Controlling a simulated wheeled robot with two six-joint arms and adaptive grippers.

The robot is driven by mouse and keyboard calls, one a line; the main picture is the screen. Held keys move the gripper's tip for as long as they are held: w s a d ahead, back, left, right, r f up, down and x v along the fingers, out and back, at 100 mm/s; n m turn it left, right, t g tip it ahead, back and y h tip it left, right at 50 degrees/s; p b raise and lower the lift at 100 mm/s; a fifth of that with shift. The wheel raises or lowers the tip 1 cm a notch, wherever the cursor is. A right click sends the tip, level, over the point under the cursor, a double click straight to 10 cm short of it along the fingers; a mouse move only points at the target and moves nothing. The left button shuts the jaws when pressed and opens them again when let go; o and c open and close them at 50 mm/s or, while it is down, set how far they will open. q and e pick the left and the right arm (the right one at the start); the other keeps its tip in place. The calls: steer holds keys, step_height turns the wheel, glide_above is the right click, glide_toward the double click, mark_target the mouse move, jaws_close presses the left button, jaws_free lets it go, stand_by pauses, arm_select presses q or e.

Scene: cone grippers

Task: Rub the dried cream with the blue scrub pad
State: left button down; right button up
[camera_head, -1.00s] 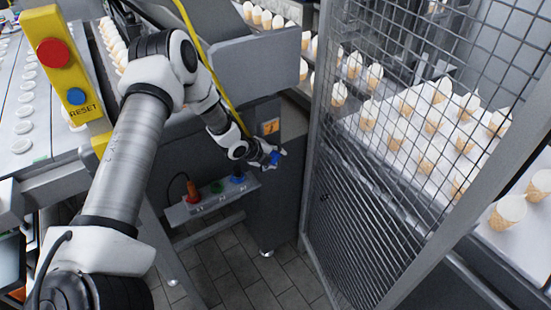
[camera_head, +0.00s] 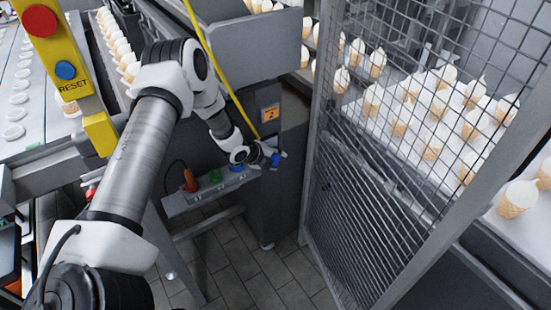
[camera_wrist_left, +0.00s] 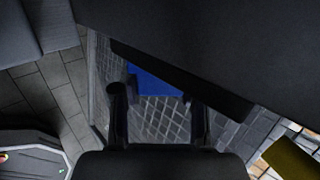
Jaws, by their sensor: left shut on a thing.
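The blue scrub pad (camera_head: 276,160) is in my left gripper (camera_head: 267,158), in front of the dark grey cabinet, below its orange label. In the left wrist view the pad (camera_wrist_left: 155,82) shows as a blue patch between the two dark fingers of the gripper (camera_wrist_left: 156,96), partly hidden by a dark panel edge. I cannot tell whether the pad touches the cabinet. I cannot make out the dried cream in either view. My right gripper is not in view.
A grey shelf (camera_head: 178,208) with red, green and blue items sits just left of the gripper. The dark cabinet (camera_head: 275,205) stands behind it. A wire mesh fence (camera_head: 355,200) is close on the right, with cones (camera_head: 435,148) behind it. A yellow post with a RESET label (camera_head: 78,105) stands left.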

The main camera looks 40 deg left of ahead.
arm_select(q)
steer(key=shift+f, duration=0.45)
steer(key=shift+d+r, duration=0.1)
steer(key=shift+d, duration=0.05)
steer(key=d+p, duration=0.1)
steer(key=s+d+p, duration=0.1)
steer(key=d, duration=0.1)
steer(key=s+d+p, duration=0.1)
steer(key=d, duration=0.1)
steer(key=shift+s, duration=0.15)
steer(key=shift+d, duration=0.15)
